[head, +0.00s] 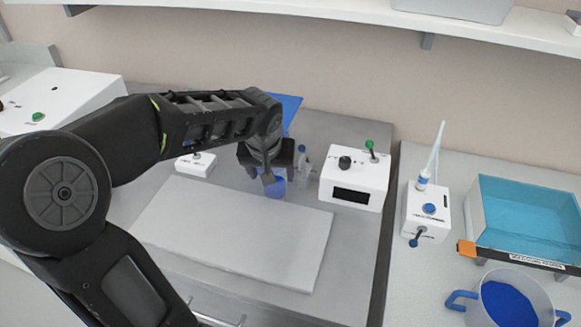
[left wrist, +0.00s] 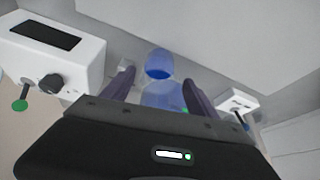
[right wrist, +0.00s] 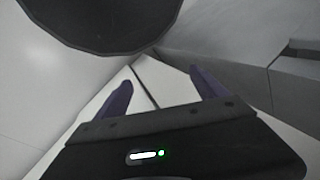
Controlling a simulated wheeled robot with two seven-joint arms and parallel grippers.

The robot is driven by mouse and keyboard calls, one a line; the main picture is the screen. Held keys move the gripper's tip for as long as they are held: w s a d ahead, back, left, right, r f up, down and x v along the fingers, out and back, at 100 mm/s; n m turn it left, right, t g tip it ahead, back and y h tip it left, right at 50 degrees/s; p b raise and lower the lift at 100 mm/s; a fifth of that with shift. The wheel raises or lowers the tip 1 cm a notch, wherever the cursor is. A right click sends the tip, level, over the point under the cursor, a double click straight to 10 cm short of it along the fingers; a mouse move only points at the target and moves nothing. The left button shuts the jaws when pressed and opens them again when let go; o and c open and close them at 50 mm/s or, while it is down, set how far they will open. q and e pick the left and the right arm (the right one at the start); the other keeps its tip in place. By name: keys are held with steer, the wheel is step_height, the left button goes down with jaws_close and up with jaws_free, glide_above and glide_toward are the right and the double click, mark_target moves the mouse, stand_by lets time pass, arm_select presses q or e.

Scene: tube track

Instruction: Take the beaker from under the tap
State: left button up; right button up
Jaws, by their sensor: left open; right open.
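A small beaker with blue contents (head: 276,188) stands at the back edge of the pale board, partly hidden by my left gripper (head: 271,176), which is over it. In the left wrist view the blue beaker (left wrist: 158,64) shows just beyond and between the two open fingertips, with a pale blue translucent part nearer the palm. Whether the fingers touch it I cannot tell. The tap above it is not clearly visible; a small clear fitting (head: 303,161) is beside the gripper. My right gripper (right wrist: 158,80) is open and empty in the right wrist view.
A white box with a knob and green lever (head: 354,178) stands right of the beaker, and a small white box (head: 195,164) to its left. The pale board (head: 235,228) is bare in front. A blue-filled pot (head: 508,303) and a teal tank (head: 525,220) are at the right.

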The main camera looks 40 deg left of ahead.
arm_select(q)
steer(key=shift+w, duration=0.2)
steer(key=shift+s+r, duration=0.1)
steer(key=shift+s, duration=0.05)
steer(key=shift+x, duration=1.35)
steer(key=x, duration=0.5)
steer(key=shift+c, duration=0.2)
